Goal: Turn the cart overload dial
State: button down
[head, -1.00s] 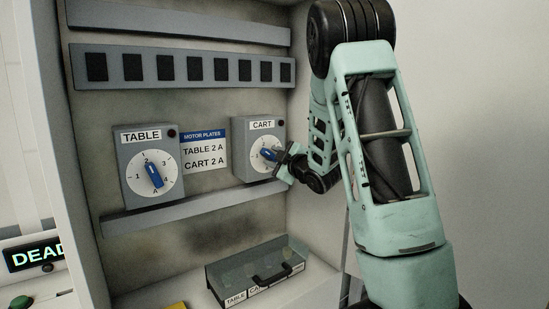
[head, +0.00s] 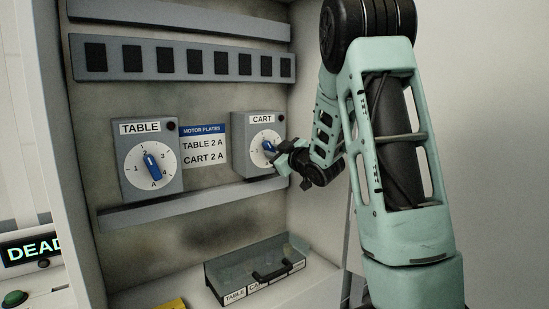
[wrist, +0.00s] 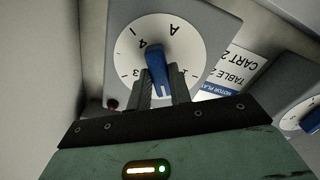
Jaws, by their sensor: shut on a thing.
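The CART box (head: 242,158) is grey with a white dial face (wrist: 120,62) marked with figures and an A. My gripper (head: 280,154) reaches it from the right, and its fingers (wrist: 162,88) are shut on the dial's blue knob (wrist: 154,56), one on each side. The knob also shows partly in the head view (head: 268,147). Its white line shows at the end between the fingers, on the side between 1 and 3. The mark there is hidden by my gripper. The blue MOTOR PLATES sign (head: 203,150) reads TABLE 2 A and CART 2 A.
The TABLE box (head: 130,185) with a similar blue knob (head: 152,165) stands left of the sign. A grey ledge (head: 200,202) runs below the boxes. The cabinet's left wall (head: 82,200) stands close.

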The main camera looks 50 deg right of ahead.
jog(key=shift+m+b, duration=0.4)
jog(key=shift+m, duration=0.8)
jog(key=c, duration=1.3)
grip_release()
jog(key=b+v, duration=0.4)
jog(key=v, duration=1.3)
jog(key=shift+s+a, duration=0.1)
jog(key=shift+s, duration=0.05)
